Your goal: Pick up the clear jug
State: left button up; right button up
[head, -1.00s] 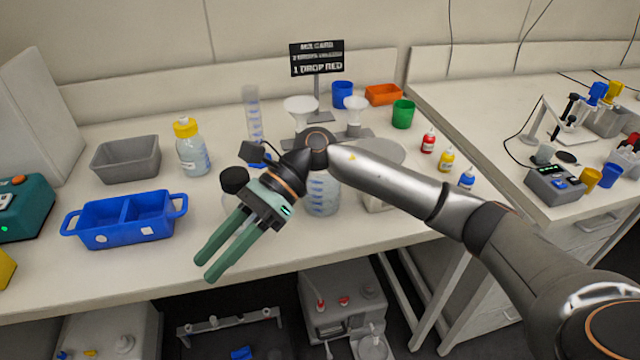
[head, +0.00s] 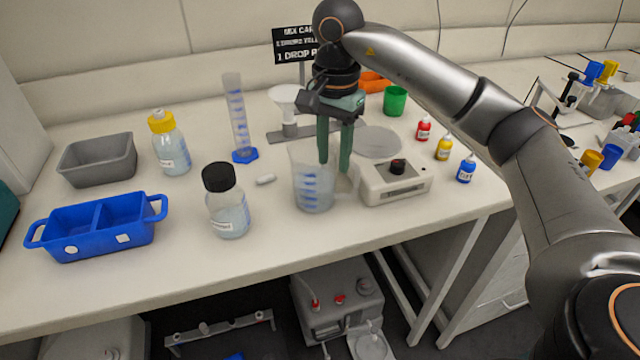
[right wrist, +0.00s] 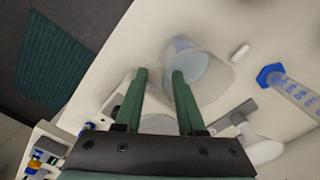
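The clear jug (head: 312,190), with blue graduation marks, stands upright near the bench's front edge, left of the white stirrer. In the right wrist view the jug (right wrist: 208,78) is just beyond the fingertips. My right gripper (head: 334,168) points down at the jug's right side, around where its handle is. Its two green fingers are apart, and one overlaps the jug's rim in the right wrist view (right wrist: 159,73). I cannot tell whether that finger touches the jug or whether the handle lies between the fingers. My left gripper is not in view.
A black-capped bottle (head: 227,205) and a small white bar (head: 266,179) are left of the jug. A measuring cylinder (head: 240,125) and funnel stand (head: 290,130) are behind. The white stirrer (head: 398,186) is close on the right. A blue carrier (head: 98,228) is at left.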

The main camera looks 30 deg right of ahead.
send_over(331, 205)
jog(key=shift+w+d+f, duration=0.1)
jog(key=shift+f, duration=3.2)
grip_shut()
